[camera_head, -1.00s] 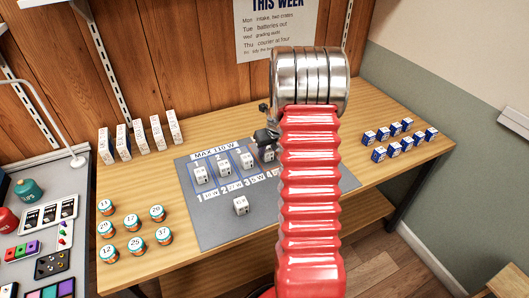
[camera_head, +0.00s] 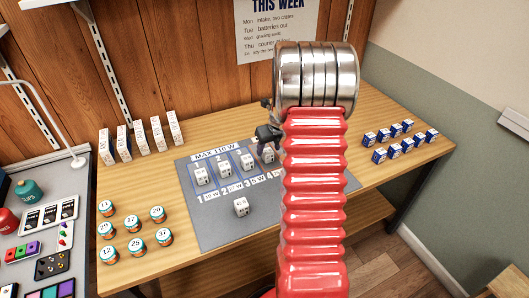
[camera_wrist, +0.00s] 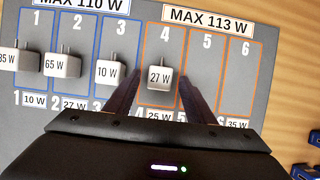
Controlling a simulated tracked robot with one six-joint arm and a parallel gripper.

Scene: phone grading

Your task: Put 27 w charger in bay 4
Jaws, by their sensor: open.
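The 27 W charger (camera_wrist: 159,78), a small white block with prongs, stands in bay 4 (camera_wrist: 158,40), an orange-outlined slot on the grey mat. In the wrist view, my gripper (camera_wrist: 160,92) is open, with one dark finger on each side of the charger and gaps visible beside it. In the head view, my gripper (camera_head: 268,134) is partly hidden by my red arm, and the charger (camera_head: 268,154) shows just below it.
Chargers marked 65 W (camera_wrist: 62,65) and 10 W (camera_wrist: 110,73) stand left of it, with another at the edge. Bays 5 (camera_wrist: 202,65) and 6 (camera_wrist: 238,72) look empty. A loose charger (camera_head: 241,206) sits in front of the bays. Blue-and-white boxes (camera_head: 380,155) stand right.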

